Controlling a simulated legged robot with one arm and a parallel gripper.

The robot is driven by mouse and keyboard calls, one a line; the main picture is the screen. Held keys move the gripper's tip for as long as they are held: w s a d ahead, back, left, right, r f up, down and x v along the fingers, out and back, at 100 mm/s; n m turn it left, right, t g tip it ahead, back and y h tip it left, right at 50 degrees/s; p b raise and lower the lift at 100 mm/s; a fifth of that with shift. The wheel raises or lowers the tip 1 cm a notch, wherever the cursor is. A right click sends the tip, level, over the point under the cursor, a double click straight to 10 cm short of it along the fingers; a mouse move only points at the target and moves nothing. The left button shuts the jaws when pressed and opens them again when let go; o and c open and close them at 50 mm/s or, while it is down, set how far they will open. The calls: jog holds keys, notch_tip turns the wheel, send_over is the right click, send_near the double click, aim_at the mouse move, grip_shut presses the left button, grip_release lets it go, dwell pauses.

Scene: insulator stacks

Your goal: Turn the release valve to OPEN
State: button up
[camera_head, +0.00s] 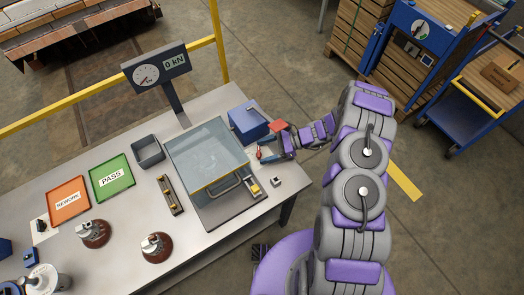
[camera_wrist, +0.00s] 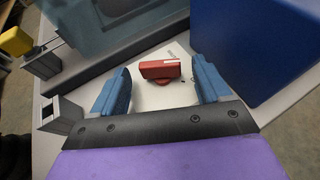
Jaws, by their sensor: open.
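The release valve shows as a red bar handle (camera_wrist: 160,69) on a small red round base, on a pale plate with small dark marks. It lies across the picture, ahead of and between the two blue fingers of my gripper (camera_wrist: 162,76). The fingers are spread apart, with a gap on either side of the handle. In the head view my gripper (camera_head: 267,151) is low over the right end of the bench, and the small red valve (camera_head: 260,153) shows beside it, partly hidden. Any lettering on the plate is too small to read.
A blue box (camera_head: 247,121) stands close behind my gripper and fills the wrist view's right side. A clear-covered test fixture (camera_head: 207,154) stands to the left. A gauge display (camera_head: 157,69) reads 0 kN. Green PASS (camera_head: 112,176) and orange REWORK (camera_head: 68,200) trays lie farther left.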

aim_at(254, 155)
jog(key=shift+s, duration=0.15)
jog(key=a, duration=0.3)
jog(key=shift+s+a+f, duration=0.1)
jog(key=shift+a+f, duration=0.1)
jog(key=shift+a, duration=0.6)
jog(key=shift+c, duration=2)
jog(key=shift+d, duration=1.25)
jog(key=c, duration=0.5)
jog(key=shift+d, duration=0.15)
jog(key=shift+c, duration=0.4)
jog(key=shift+r, duration=0.1)
jog(key=shift+c, duration=0.3)
